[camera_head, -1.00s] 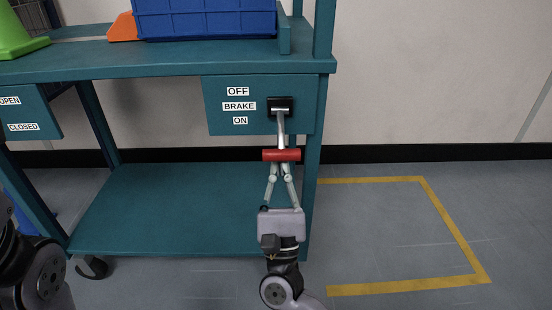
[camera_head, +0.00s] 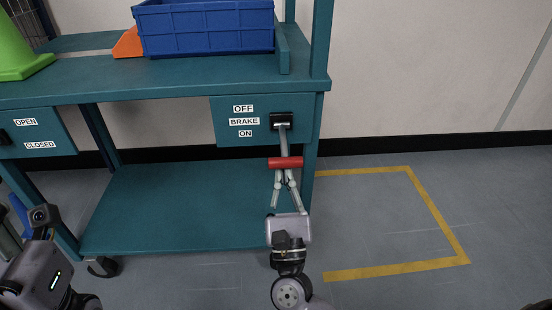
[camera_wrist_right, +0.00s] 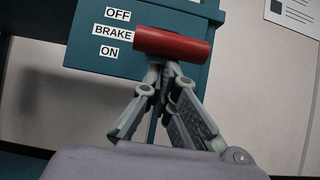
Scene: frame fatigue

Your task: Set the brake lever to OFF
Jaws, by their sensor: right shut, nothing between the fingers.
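The brake lever has a grey shaft and a red crossbar handle (camera_head: 285,163). It hangs down from a black mount (camera_head: 281,120) on the teal brake panel (camera_head: 224,138), its handle below the ON label's level. The labels read OFF at top, BRAKE, and ON at bottom. The red handle also shows in the right wrist view (camera_wrist_right: 172,45). My right gripper (camera_head: 285,173) is just below the handle, its fingers shut together with nothing between them. The tips are at the handle's underside; whether they touch cannot be told. My left arm shows at lower left; its fingers are not visible.
A blue crate (camera_head: 208,30), an orange object (camera_head: 128,44) and a green cone (camera_head: 18,50) stand on the teal bench top. A second panel with OPEN and CLOSED labels (camera_head: 40,130) is at left. Yellow floor lines (camera_head: 440,210) mark clear floor at right.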

